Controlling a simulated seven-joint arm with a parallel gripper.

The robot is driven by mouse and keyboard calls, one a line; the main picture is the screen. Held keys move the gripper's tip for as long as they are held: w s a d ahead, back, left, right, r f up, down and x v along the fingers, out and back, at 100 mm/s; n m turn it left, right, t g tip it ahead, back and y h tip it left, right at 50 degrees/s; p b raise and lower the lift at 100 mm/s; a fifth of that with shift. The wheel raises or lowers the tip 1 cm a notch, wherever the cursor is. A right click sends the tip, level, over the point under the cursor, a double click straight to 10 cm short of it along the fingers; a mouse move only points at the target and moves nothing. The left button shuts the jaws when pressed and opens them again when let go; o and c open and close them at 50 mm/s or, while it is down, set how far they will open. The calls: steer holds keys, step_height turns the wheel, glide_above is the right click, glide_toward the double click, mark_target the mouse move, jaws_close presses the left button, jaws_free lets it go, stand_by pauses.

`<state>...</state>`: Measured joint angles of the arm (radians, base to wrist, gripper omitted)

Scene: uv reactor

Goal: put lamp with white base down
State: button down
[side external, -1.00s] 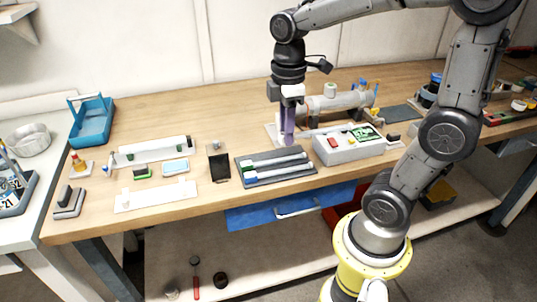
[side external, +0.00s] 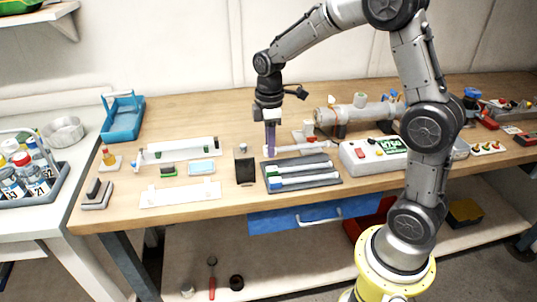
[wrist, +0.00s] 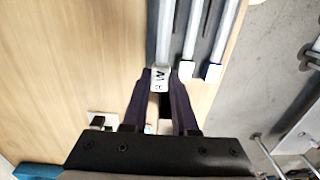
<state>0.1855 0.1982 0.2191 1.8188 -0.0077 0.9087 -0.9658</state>
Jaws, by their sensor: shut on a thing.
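My gripper (side external: 270,153) points down and is shut on the lamp's white base end, and the tube extends right. In the wrist view, the white base (wrist: 159,78) with a dark letter W sits between my fingertips (wrist: 160,84). Two other lamps lie on the tray, one with a green base (side external: 273,173) and one with a blue base (side external: 276,184). I cannot tell whether the held lamp touches the table.
A dark upright block (side external: 244,168) stands left of the tray. A white control box (side external: 372,156) with a green display stands right of it. A grey cylindrical reactor (side external: 360,114) lies behind. White plates (side external: 180,194) are at left.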

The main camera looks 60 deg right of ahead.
steer(key=shift+w+f, duration=0.15)
steer(key=shift+f, duration=0.8)
steer(key=shift+w+f, duration=0.1)
steer(key=shift+f, duration=0.8)
steer(key=shift+f, duration=0.1)
steer(key=c, duration=1)
jaws_free()
steer(key=shift+f, duration=0.1)
